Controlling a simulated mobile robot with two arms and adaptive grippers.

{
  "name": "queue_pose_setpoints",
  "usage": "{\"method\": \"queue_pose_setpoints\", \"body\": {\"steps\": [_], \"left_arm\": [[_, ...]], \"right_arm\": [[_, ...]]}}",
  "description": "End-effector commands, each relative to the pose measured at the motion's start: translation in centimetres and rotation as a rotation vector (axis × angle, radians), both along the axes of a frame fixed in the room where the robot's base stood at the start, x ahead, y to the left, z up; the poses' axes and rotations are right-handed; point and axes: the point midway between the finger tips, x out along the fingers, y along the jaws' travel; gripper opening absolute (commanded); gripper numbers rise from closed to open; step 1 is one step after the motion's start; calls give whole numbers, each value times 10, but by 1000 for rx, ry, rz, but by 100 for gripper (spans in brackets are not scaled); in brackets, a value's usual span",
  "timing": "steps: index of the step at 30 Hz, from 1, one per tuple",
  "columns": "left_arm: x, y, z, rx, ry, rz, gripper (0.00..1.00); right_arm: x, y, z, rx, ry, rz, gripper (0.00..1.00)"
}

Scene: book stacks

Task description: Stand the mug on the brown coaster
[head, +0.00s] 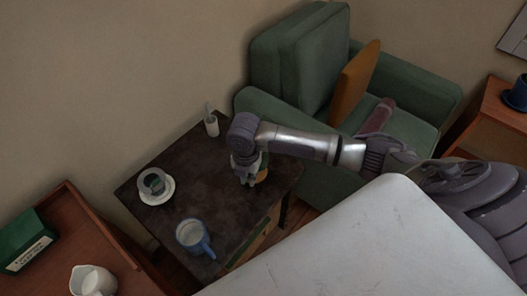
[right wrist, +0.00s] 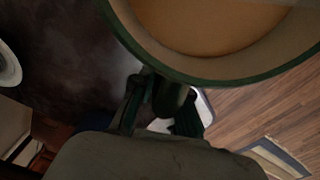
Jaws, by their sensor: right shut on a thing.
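My right gripper (head: 246,178) reaches over the right part of a small dark table (head: 200,170). It is shut on the mug, whose green rim and tan inside (right wrist: 215,25) fill the top of the right wrist view. In the head view the mug is mostly hidden by the gripper. A small orange-brown patch (head: 262,176) shows beside the fingers; I cannot tell whether it is the coaster or part of the mug. I cannot tell whether the mug touches the table. My left gripper is not in view.
On the dark table stand a blue mug (head: 189,236), a dark cup (head: 152,182) on a white saucer (head: 165,197), and a white holder (head: 211,126). A green armchair (head: 290,65) is behind. A pale tabletop (head: 390,245) lies in front. The table's middle is clear.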

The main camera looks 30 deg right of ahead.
Motion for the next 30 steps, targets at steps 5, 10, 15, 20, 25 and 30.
{"method": "queue_pose_setpoints", "body": {"steps": [5, 10, 15, 20, 25, 30], "left_arm": [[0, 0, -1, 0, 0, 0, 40], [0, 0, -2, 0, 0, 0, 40], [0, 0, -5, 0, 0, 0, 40], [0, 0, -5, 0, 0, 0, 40], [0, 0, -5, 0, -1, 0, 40], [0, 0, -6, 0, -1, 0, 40]], "right_arm": [[8, 10, -6, 0, -3, -1, 0], [8, 11, -15, 1, -2, -1, 0], [8, 10, -37, -1, -1, -2, 0], [8, 10, -47, -1, -3, -1, 0], [8, 10, -47, 0, -4, 0, 0], [7, 10, -50, -2, -1, 0, 16]]}}
